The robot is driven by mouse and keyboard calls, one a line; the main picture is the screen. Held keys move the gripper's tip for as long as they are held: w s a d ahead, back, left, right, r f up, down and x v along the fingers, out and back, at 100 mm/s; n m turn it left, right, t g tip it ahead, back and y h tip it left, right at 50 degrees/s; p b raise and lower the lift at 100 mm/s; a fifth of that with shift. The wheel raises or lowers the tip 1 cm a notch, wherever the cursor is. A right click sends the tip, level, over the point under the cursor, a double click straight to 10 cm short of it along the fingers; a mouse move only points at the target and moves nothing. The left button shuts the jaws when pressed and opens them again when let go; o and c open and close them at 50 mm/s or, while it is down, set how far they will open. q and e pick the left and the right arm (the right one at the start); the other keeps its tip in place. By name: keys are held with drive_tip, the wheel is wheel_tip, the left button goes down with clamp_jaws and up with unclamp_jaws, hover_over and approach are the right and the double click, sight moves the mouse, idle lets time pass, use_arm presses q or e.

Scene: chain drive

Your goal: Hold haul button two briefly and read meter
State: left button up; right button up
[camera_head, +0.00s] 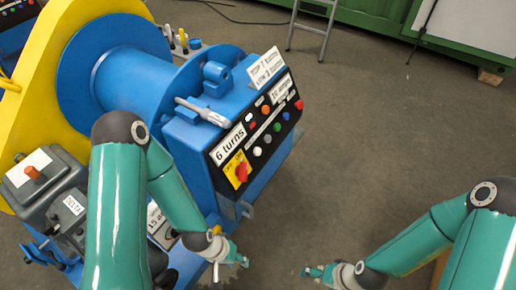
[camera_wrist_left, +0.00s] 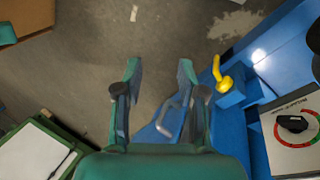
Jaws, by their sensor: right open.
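The blue winch machine carries a black control panel (camera_head: 259,132) with a row of round buttons. A white button (camera_head: 257,151), a blue button (camera_head: 277,127) and a red button (camera_head: 299,105) are among them. I cannot tell which is haul button two. A red rotary switch (camera_head: 241,171) sits on a yellow plate at the panel's lower left. I cannot make out a meter reading. My left gripper (camera_head: 229,259) is low in front of the machine, apart from the panel. In the left wrist view it (camera_wrist_left: 160,72) is open and empty. My right gripper (camera_head: 313,271) is open over the floor.
A grey box (camera_head: 45,180) with an orange knob stands at left. In the left wrist view a dial with a black knob (camera_wrist_left: 292,122) and a yellow lever (camera_wrist_left: 220,76) are at right. Floor (camera_head: 390,130) right of the machine is clear.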

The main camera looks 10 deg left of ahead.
idle(0.3)
use_arm(q)
clamp_jaws()
idle(1.2)
